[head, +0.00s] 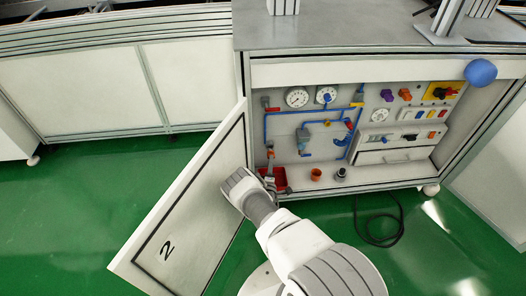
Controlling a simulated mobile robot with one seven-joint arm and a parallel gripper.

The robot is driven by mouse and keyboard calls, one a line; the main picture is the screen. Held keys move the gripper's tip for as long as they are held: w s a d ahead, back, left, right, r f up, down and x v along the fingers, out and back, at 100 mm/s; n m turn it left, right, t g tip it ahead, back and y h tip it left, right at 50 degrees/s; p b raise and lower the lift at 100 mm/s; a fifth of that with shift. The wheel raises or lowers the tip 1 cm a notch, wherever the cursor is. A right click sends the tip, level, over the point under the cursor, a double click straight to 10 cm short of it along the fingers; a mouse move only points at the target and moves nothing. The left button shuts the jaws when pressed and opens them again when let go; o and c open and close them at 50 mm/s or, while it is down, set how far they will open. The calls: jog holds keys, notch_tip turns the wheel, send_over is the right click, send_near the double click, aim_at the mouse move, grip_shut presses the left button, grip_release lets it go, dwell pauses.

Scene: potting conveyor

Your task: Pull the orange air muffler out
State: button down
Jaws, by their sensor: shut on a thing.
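The orange air muffler (270,144) shows as a very small orange piece at the left side of the open cabinet, below the blue pipework. My gripper (270,155) reaches in from below, with its fingers pointing up at it. The jaws are shut on the muffler. The fingers are small here and partly cover it. I cannot tell whether it is still seated in its fitting.
The open door (195,205), marked 2, stands left of my arm. A red tray (281,186) lies behind my gripper on the cabinet floor. An orange cup (316,174) and a dark cup (341,174) stand right of it. Gauges (297,97) and blue pipes (290,112) sit above. A black cable (383,238) lies on the green floor.

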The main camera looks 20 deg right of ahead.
jog(key=shift+d+v, duration=0.25)
jog(key=shift+v, duration=1.2)
